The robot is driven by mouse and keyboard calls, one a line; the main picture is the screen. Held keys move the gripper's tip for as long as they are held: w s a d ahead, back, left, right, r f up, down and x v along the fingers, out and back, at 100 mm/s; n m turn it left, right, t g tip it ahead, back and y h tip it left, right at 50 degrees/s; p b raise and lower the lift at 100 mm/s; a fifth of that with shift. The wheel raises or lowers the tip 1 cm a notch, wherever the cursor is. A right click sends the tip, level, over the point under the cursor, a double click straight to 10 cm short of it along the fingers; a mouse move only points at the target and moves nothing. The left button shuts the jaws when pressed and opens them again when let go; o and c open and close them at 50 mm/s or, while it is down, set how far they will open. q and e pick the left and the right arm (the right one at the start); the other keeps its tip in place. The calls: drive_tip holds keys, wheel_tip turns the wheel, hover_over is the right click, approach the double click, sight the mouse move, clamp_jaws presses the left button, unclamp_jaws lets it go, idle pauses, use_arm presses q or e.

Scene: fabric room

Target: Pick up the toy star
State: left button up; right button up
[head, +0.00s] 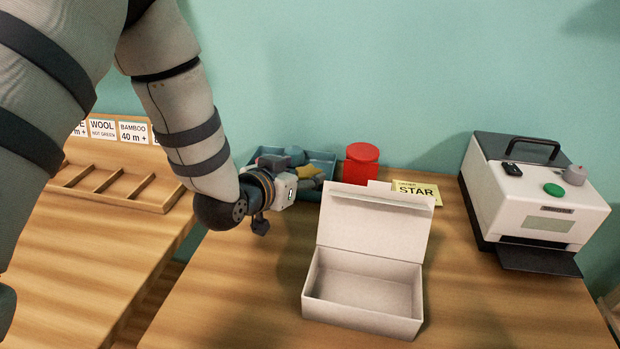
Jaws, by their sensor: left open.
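A blue bin (322,157) stands against the wall, with several small toys in it. A yellow toy (307,171) shows at its middle; it is too small and covered to tell whether it is the toy star. Blue-grey toys lie around it. My left gripper (284,163) is open at the left side of the bin. My own wrist hides much of its fingers and part of the bin. I see nothing held in it. My right gripper is not in view.
An open white box (362,315) stands in front of the bin, beside a yellow STAR card (425,192). A red canister (360,165) is behind. A white machine (545,200) stands right. A wooden divided tray (120,190) is left. The front right tabletop is clear.

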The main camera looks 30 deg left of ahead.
use_arm(q)
drive_tip(key=shift+x, duration=0.85)
drive_tip(key=shift+w+f, duration=0.15)
drive_tip(key=shift+w, duration=0.1)
drive_tip(key=c, duration=0.6)
drive_tip(key=shift+c, duration=0.2)
